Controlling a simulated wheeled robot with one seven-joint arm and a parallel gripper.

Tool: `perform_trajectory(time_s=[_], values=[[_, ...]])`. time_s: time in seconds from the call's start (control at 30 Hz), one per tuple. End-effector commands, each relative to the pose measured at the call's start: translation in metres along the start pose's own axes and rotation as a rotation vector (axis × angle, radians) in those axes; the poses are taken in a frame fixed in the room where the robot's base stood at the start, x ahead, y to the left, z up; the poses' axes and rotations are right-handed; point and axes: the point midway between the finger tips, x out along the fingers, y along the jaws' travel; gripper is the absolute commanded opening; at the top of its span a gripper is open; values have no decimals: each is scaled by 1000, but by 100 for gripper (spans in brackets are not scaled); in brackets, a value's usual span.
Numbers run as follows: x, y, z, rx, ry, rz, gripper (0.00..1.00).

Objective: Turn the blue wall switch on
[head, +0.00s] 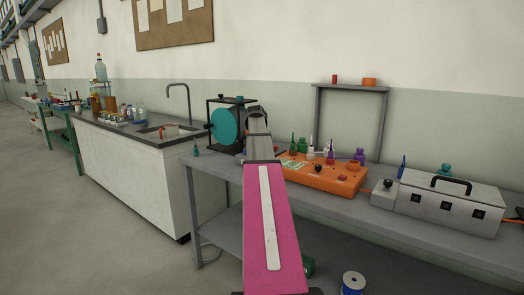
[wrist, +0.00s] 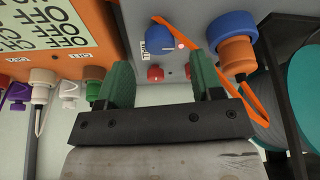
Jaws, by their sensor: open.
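A round blue knob (wrist: 167,35) sits on a light grey panel (wrist: 135,15) in the wrist view, beside a small white label and a small bright pinkish-red spot. I take it to be the blue switch; its setting is not clear. My gripper (wrist: 160,76) is open, its two green fingers spread left and right. The knob lies ahead of the gap between the fingertips, and nothing is held. Two small red knobs, the left red knob (wrist: 155,73) and the right red knob (wrist: 189,71), show between the fingers. In the head view my arm hides the gripper, and I cannot make out the blue switch.
An orange cord (wrist: 258,98) runs past the right finger. A blue-and-orange bottle-like object (wrist: 236,55) is close on that side. An orange box (head: 325,177), a metal case (head: 450,203) and a teal disc (head: 224,124) stand on the grey bench (head: 345,207).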

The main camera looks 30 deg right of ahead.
Motion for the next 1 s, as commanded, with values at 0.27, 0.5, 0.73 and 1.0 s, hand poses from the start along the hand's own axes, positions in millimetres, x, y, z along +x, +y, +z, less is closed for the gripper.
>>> perform_trajectory(time_s=[0.27,0.5,0.73,1.0], values=[[-48,0,0,0,0,0,60],[-67,0,1,0,-1,1,60],[-68,0,0,0,-1,1,60],[-68,0,0,0,-1,1,60]])
